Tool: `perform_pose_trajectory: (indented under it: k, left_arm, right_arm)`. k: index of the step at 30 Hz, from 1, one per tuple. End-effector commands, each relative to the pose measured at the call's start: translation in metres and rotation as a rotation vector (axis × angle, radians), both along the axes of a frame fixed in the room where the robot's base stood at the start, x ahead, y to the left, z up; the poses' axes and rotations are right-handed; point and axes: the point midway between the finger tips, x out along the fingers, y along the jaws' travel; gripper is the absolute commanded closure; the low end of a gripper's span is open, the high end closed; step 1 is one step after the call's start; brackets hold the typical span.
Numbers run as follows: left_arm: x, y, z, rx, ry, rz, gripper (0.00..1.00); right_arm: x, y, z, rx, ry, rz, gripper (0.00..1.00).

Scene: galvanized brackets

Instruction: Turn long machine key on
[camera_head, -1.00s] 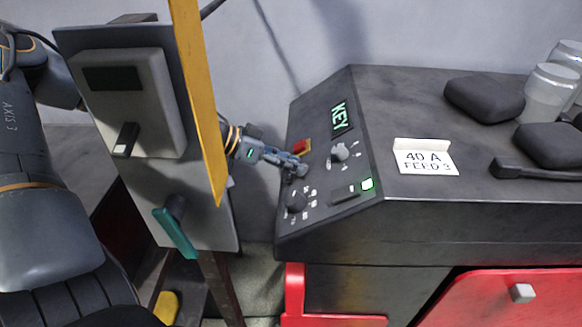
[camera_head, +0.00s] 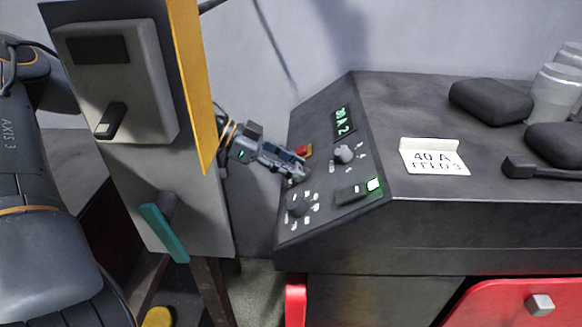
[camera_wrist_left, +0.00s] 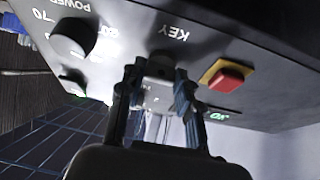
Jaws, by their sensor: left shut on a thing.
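The dark machine's sloped control panel (camera_head: 318,222) stands in the middle of the head view. My left gripper (camera_head: 298,172) reaches it from the left, below the red button (camera_head: 304,150). In the wrist view my left gripper (camera_wrist_left: 158,82) is shut on the key (camera_wrist_left: 161,63), under the printed word KEY. The fingers hide much of the key, so its exact angle is hard to tell. The display (camera_head: 344,120) is lit green and seems to read "30 A 2". A green light (camera_head: 374,185) glows beside a dark rocker switch (camera_head: 351,193). My right gripper is not in view.
Two knobs (camera_head: 345,154) (camera_head: 298,203) sit near the key. A grey panel with a yellow edge (camera_head: 185,75) and a teal handle (camera_head: 164,233) stands at left.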

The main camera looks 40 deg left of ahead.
Motion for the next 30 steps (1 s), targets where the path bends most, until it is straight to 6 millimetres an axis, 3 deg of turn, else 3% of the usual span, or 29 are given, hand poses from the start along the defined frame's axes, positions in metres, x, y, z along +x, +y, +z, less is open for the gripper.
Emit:
perform_pose_trajectory:
  k: [9,10,13,23,30]
  left_arm:
    - [0.0,0.0,0.0,0.002,-0.002,-0.003,0.98]
    - [0.0,0.0,0.0,0.002,-0.002,-0.003,0.6]
    - [0.0,0.0,0.0,0.002,-0.001,-0.002,0.43]
    - [0.0,0.001,0.001,0.001,-0.002,0.0,0.43]
    - [-0.01,0.019,0.014,0.001,-0.006,0.002,0.43]
  right_arm:
    - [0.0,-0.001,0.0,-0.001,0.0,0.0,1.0]
    - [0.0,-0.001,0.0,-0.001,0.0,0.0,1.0]
    - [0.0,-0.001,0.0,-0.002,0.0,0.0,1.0]
    - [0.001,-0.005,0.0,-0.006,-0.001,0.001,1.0]
    - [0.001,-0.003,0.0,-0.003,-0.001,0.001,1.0]
